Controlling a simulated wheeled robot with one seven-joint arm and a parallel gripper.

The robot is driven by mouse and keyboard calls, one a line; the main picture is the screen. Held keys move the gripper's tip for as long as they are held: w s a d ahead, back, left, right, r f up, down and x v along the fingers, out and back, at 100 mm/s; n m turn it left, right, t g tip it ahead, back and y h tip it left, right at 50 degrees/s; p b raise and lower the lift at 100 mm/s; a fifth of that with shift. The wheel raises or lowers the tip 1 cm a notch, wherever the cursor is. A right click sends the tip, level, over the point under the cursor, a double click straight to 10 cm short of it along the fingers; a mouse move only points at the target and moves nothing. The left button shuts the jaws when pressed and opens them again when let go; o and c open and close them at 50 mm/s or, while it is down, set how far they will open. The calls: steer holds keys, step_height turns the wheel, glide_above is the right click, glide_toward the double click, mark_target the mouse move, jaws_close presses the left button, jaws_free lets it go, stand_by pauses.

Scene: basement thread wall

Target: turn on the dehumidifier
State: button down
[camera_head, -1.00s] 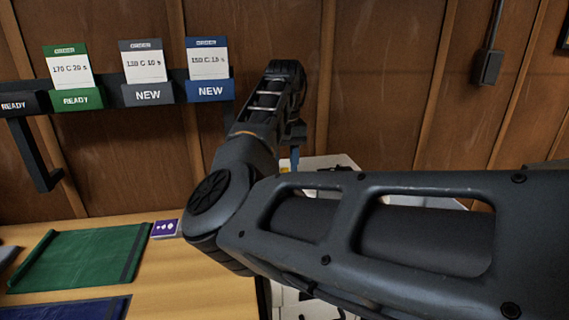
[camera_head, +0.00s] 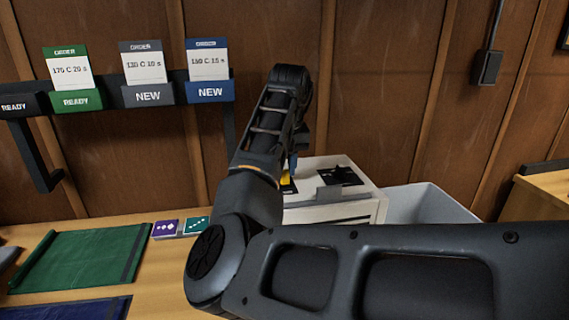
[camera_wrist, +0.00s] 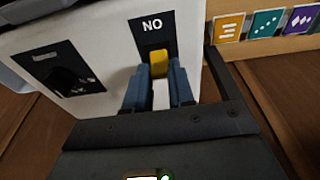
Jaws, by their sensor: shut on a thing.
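The dehumidifier, a white box, stands right of my upper arm in the head view (camera_head: 352,213). It also fills the upper left of the wrist view (camera_wrist: 105,30). Its top has a yellow switch (camera_wrist: 158,63) on a black plate marked "NO" as seen there, apparently "ON" upside down. The switch partly shows in the head view (camera_head: 287,180). My gripper (camera_wrist: 160,82) has its blue fingertips on either side of the switch, shut on it. A black panel with a dark knob (camera_wrist: 65,75) sits beside the plate. The switch's base is partly hidden by the fingers.
A grey bin (camera_head: 432,203) stands right of the dehumidifier. Purple (camera_head: 165,228) and green (camera_head: 197,226) cards lie on the wooden bench at left, near a green mat (camera_head: 80,258). An order rack (camera_head: 100,98) hangs on the wall.

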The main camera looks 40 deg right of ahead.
steer(key=t, duration=0.1)
steer(key=s+t+h+b, duration=0.1)
steer(key=a, duration=0.1)
steer(key=shift+s+f+t+h, duration=0.2)
steer(key=shift+f+t+h, duration=0.05)
steer(key=shift+t+h, duration=0.15)
steer(key=shift+s+a+f+t+h+b, duration=0.15)
steer(key=shift+s+t+h+b, duration=0.15)
steer(key=shift+t+b, duration=0.3)
steer(key=shift+s+a+t+h+b, duration=0.15)
steer(key=shift+t+h+b, duration=0.25)
steer(key=shift+t+b, duration=0.15)
steer(key=c, duration=1)
jaws_free()
steer(key=shift+o, duration=0.2)
steer(key=v, duration=0.8)
